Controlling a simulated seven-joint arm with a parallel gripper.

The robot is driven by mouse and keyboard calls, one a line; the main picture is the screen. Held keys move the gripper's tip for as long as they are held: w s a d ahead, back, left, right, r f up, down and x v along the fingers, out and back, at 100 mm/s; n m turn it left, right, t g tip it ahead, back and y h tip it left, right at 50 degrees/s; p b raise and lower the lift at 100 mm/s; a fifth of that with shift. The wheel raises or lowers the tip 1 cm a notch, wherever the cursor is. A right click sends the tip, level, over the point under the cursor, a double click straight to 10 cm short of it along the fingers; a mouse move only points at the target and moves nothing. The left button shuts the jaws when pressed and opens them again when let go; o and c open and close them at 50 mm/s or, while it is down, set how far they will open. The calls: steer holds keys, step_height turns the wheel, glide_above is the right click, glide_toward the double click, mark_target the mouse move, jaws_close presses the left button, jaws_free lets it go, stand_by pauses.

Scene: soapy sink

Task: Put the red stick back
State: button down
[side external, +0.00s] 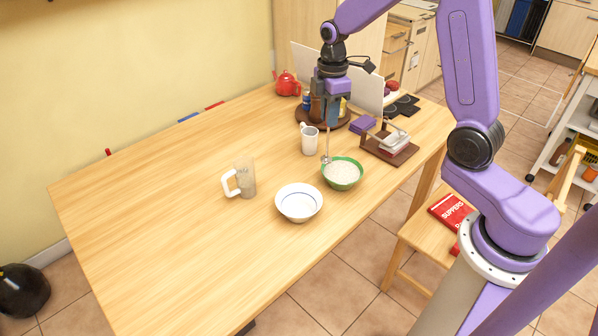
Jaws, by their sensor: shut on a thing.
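My gripper (332,122) points down over the table, above the far rim of a green bowl (343,184). It is shut on a thin grey utensil (326,150), which hangs roughly upright. The utensil's rounded lower end is by the bowl's left far rim; I cannot tell whether it touches. The bowl holds something white and grainy. A small red piece (214,105) shows at the table's wall-side edge, and another red piece (108,152) stands farther left; both are too small to identify.
A white bowl (298,215), a clear mug (245,180) and a white mug (310,140) stand near the green bowl. A brown rack (390,150) is to the right. Bottles on a round tray (302,116) stand behind my gripper.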

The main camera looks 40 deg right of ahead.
steer(key=w+a+f, duration=0.1)
steer(key=w+f, duration=1.1)
steer(key=w, duration=0.2)
steer(key=shift+a+f, duration=0.15)
steer(key=shift+a, duration=0.25)
steer(key=c, duration=1)
jaws_free()
steer(key=shift+f, duration=0.15)
steer(key=shift+c, duration=0.2)
